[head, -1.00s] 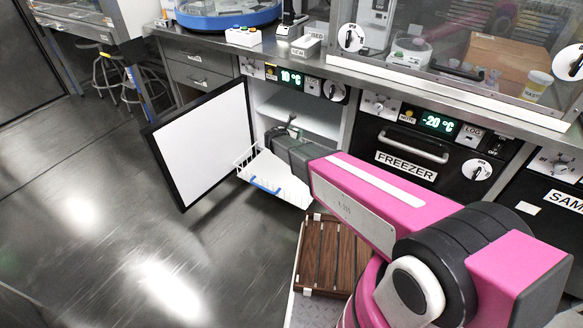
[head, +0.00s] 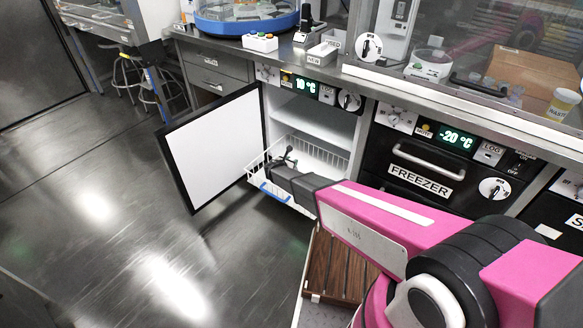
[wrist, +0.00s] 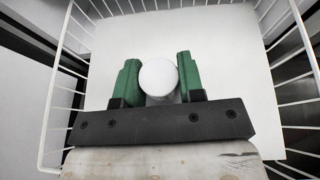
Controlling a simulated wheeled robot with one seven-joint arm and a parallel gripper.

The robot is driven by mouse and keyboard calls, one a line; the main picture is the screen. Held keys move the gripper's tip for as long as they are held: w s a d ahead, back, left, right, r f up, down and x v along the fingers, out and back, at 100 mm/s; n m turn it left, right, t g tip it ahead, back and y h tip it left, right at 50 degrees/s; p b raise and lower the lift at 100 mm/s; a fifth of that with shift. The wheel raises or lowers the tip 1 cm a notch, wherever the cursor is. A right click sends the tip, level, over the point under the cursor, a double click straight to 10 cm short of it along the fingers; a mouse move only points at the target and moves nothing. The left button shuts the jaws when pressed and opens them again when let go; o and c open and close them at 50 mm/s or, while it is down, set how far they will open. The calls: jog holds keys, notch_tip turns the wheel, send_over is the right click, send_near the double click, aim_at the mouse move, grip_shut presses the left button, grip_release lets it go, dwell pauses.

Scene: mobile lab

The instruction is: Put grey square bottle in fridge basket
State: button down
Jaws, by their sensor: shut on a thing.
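My gripper (head: 286,160) is over the white wire basket (head: 262,170) of the open fridge in the head view. In the wrist view its green fingers (wrist: 158,85) are shut on a bottle, of which I see mainly the round white cap (wrist: 158,76). The bottle's body is mostly hidden below the cap, so its square shape does not show. The basket's wire sides (wrist: 57,85) stand left and right of the gripper, with a pale surface beneath. I cannot tell whether the bottle touches the basket floor.
The fridge door (head: 215,147) stands wide open at the left. A closed freezer (head: 420,165) is to the right of the fridge. The worktop (head: 330,68) with equipment runs above. A brown slatted rack (head: 335,268) lies under my arm. The floor at left is clear.

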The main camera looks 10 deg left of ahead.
jog(key=shift+f, duration=1.6)
jog(key=c, duration=0.7)
grip_release()
jog(key=shift+c, duration=0.2)
jog(key=shift+s+a+r, duration=0.1)
jog(key=shift+s+r, duration=0.15)
jog(key=v, duration=1.1)
jog(key=shift+s, duration=0.2)
